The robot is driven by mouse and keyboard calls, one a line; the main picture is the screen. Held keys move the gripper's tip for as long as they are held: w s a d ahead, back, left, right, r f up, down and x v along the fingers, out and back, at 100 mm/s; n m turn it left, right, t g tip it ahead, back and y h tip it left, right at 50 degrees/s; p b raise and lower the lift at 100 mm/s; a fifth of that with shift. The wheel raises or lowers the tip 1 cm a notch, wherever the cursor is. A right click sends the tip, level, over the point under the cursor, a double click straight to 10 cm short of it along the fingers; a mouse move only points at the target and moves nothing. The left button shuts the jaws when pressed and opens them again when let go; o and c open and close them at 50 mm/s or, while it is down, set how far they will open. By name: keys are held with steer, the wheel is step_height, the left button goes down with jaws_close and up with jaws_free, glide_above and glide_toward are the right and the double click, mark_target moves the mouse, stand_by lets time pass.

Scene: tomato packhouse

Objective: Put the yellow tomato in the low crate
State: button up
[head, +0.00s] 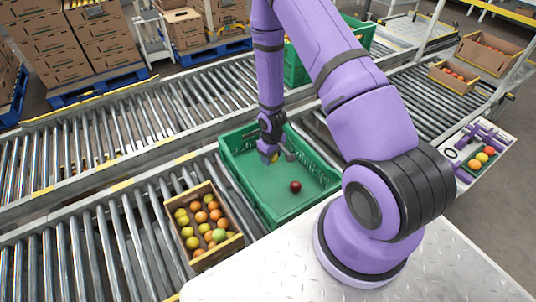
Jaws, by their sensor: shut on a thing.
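The low green crate (235,180) stands on the near roller conveyor with its open top up. My gripper (277,156) points down over the far part of this crate. It is shut on the yellow tomato (271,158), which is mostly hidden between the fingers. The tomato appears within the crate's outline; I cannot tell how high it is above the floor. A dark red tomato (295,187) lies on the crate floor, nearer to me and to the right of the gripper.
A wooden box (222,253) of mixed tomatoes stands left of the crate. Another green crate (297,68) stands behind my arm. A tray (467,179) with several tomatoes is at the right. Cardboard boxes (97,45) are stacked at the back left.

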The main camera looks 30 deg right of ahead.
mark_target(271, 188)
steer(key=shift+f, duration=8.95)
steer(key=shift+f, duration=0.6)
steer(key=o, duration=0.8)
steer(key=c, duration=0.3)
steer(key=shift+c, duration=0.2)
steer(key=shift+r, duration=3.55)
